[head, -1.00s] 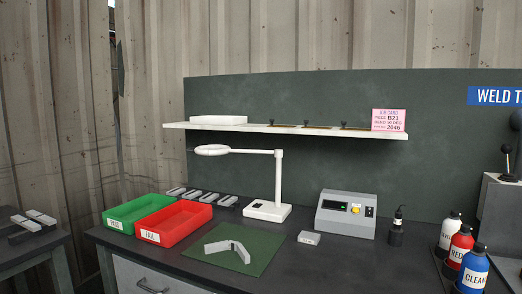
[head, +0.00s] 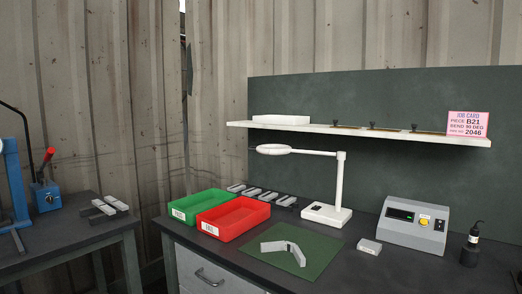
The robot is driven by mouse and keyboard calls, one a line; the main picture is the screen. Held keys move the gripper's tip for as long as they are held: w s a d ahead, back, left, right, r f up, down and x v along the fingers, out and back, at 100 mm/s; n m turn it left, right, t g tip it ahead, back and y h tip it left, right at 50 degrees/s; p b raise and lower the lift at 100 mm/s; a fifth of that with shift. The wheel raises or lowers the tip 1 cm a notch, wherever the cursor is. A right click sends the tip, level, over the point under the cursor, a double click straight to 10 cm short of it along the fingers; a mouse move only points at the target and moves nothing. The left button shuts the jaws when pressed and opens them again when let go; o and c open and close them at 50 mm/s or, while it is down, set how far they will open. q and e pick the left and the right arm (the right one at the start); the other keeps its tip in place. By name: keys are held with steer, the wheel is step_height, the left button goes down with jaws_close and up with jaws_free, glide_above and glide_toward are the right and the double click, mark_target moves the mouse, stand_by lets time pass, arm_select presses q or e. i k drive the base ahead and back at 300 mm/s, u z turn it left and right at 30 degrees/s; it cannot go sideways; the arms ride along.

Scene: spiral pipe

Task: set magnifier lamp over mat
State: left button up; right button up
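The white magnifier lamp (head: 340,185) stands upright on the dark workbench, its base behind the mat. Its arm reaches left from the post top, and the ring head (head: 273,149) hangs over the area of the red tray, left of the mat. The green mat (head: 303,266) lies flat near the bench's front edge. A bent grey metal piece (head: 286,249) lies on the mat. Neither of my grippers shows in the head view.
A green tray (head: 183,219) and a red tray (head: 213,236) sit left of the mat. A grey control box (head: 412,228), a small white block (head: 369,246) and a black bottle (head: 470,247) are on the right. A shelf (head: 370,132) runs above. Another table (head: 60,245) stands at left.

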mark_target(272, 149)
steer(key=u, duration=1.15)
steer(key=i, duration=2.05)
steer(key=z, duration=1.6)
